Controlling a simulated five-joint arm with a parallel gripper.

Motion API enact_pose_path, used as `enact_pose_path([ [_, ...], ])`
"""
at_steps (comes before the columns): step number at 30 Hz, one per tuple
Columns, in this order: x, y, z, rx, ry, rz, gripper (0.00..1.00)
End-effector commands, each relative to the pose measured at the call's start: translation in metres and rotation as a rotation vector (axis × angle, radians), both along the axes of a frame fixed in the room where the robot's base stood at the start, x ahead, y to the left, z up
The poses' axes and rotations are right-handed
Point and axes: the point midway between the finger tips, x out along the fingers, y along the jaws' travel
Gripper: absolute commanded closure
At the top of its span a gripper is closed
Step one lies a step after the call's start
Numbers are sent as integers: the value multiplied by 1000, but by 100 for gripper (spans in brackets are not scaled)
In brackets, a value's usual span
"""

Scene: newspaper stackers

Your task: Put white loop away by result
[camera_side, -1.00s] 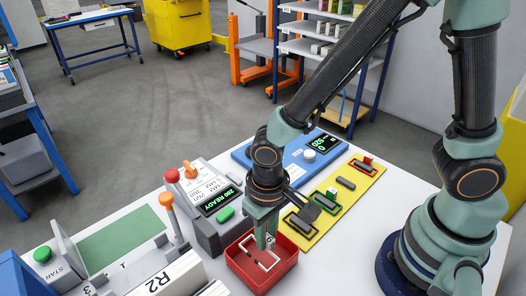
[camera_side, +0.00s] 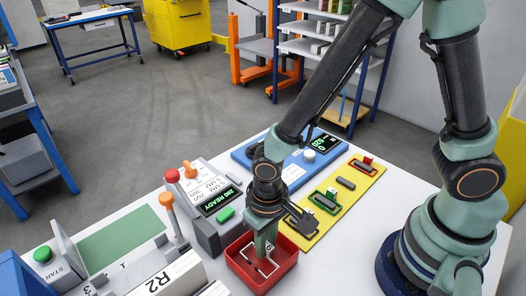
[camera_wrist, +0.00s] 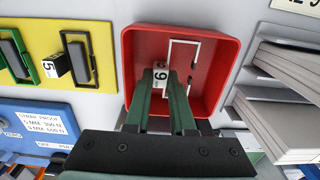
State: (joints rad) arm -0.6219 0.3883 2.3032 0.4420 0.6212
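The white loop (camera_side: 246,256) is a thin rectangular strap outline in the red tray (camera_side: 289,271) at the near edge of the table. Its small white tag marked 6, or 9 upside down, sits between my fingertips in the wrist view (camera_wrist: 160,74). My gripper (camera_side: 268,245) points down into the tray, with its green fingers on both sides of the tag, seemingly shut on it. In the wrist view the loop (camera_wrist: 186,41) lies within the tray walls (camera_wrist: 134,43). Whether it touches the tray floor is unclear.
A yellow board (camera_side: 351,207) with black bars and green and red frames lies right of the tray. Behind it is a blue panel (camera_side: 294,173) with a display and knob. A grey device (camera_side: 207,229) reading READY stands left.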

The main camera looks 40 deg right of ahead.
Motion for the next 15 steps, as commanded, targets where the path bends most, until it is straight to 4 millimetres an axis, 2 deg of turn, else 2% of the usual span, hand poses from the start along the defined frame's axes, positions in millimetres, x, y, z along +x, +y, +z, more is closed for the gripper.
enact_pose_path([
  [1,0,0,0,0,0,0,63],
  [2,0,0,0,0,0,0,51],
  [3,0,0,0,0,0,0,48],
  [15,0,0,5,1,-1,0,48],
])
